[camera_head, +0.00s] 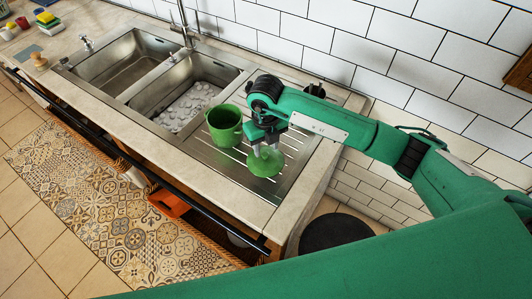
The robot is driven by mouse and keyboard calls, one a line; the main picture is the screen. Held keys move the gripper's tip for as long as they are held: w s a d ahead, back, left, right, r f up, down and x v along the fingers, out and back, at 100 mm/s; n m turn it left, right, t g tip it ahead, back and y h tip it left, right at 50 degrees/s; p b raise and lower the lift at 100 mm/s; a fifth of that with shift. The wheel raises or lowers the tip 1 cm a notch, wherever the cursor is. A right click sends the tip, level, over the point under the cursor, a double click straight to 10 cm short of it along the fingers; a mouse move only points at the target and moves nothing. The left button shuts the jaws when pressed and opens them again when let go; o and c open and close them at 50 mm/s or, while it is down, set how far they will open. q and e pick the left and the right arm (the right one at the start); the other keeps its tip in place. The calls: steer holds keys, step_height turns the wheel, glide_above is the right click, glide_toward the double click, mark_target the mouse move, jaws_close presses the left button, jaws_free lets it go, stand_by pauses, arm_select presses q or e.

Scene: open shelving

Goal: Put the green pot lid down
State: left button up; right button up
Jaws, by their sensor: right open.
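The green pot lid (266,164) lies on or just above the ribbed metal drainboard, to the right of the green pot (225,124). I cannot tell whether its whole rim touches the surface. My right gripper (265,150) is directly over the lid, fingers pointing down and open at its top. The lid's knob is hidden by the fingers. The pot stands upright and uncovered on the drainboard, close to the left of my gripper. My left gripper does not show.
The metal drainboard (222,165) has bare room in front of the lid. Two sink basins lie to the left, the nearer one (186,101) with a pale patterned bottom. A tap (182,22) stands behind them. The white tiled wall (420,85) rises behind the counter.

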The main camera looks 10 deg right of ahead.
mark_target(266, 155)
step_height(266, 155, up, 8)
steer(key=b, duration=0.1)
stand_by(0.6)
